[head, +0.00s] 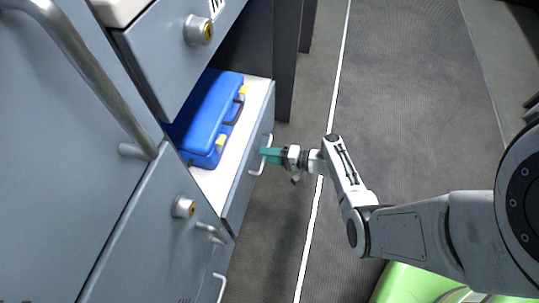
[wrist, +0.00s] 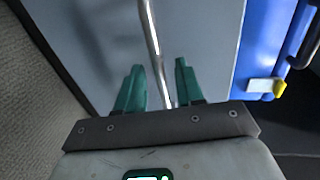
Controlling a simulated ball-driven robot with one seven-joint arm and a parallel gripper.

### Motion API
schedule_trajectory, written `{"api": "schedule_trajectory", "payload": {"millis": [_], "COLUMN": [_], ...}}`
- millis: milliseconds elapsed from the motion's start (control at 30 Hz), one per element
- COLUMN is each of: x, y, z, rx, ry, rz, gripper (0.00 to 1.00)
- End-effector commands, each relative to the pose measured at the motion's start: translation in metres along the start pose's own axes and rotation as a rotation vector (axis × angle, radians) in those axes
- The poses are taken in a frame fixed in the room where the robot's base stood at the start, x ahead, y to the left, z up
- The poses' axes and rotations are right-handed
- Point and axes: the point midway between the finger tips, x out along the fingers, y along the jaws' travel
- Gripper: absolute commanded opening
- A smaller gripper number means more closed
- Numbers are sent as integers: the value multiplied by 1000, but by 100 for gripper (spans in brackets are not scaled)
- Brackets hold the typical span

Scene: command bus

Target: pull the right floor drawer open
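The floor drawer (head: 252,150) stands pulled out from the grey cabinet, with a pale inner surface and a blue case (head: 207,112) showing behind its front. A silver bar handle (head: 256,170) is on the outer face of the drawer front. My gripper (head: 264,153) is at this handle, its teal fingers pointing left towards the front. In the wrist view, the handle bar (wrist: 151,40) runs between the two spread fingers of my gripper (wrist: 158,85), with gaps beside it. The grey drawer front (wrist: 205,45) lies behind, and the blue case (wrist: 265,50) shows at right.
An upper drawer (head: 165,50) with a yellow-centred lock overhangs the opening. A large silver rail (head: 85,60) and another handle (head: 221,288) stick out at left. Dark floor (head: 410,100) with a white line lies clear to the right. A green surface (head: 400,285) is at bottom right.

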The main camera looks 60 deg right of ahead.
Motion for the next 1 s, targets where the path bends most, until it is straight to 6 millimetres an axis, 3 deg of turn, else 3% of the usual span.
{"api": "schedule_trajectory", "payload": {"millis": [400, 1000], "x": [0, -2], "y": [0, 1], "z": [0, 0], "rx": [0, 0], "ry": [0, 1], "rz": [0, 1], "gripper": [0, 0]}}
